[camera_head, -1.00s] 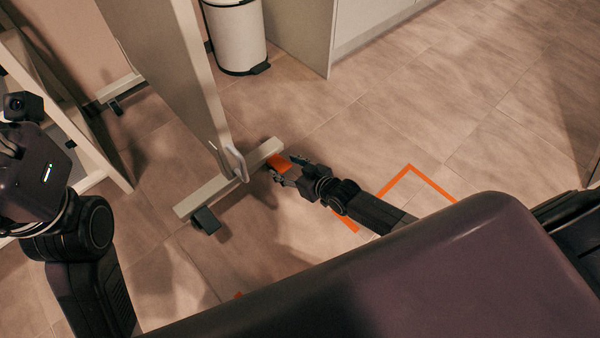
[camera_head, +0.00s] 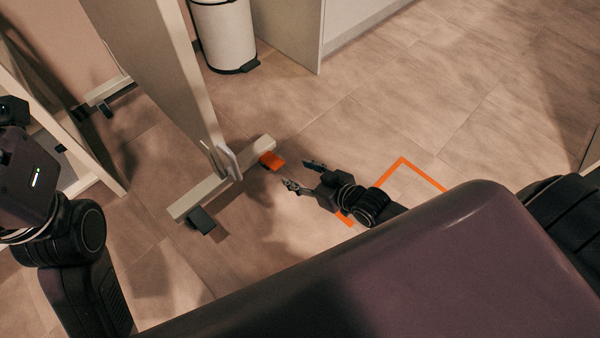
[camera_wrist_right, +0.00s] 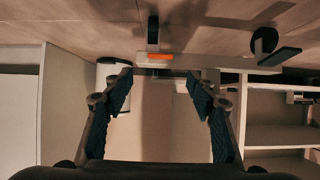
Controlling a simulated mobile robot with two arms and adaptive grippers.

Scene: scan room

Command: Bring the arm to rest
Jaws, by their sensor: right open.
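My right gripper (camera_head: 302,176) is open and empty in the head view, a little to the right of the screen's foot (camera_head: 190,200), with a gap of floor between them. The orange pedal (camera_wrist_right: 160,56) shows beyond the fingers. My left arm is at the left edge of the head view; its gripper's fingers are not visible.
The tall screen panel (camera_head: 165,70) stands upright on its foot. A white pedal bin (camera_head: 224,35) and a pale cabinet (camera_head: 290,30) stand behind. An orange outline (camera_head: 420,173) marks the floor to the right. A shelf unit (camera_wrist_right: 280,130) shows in the wrist view. Floor at the right is clear.

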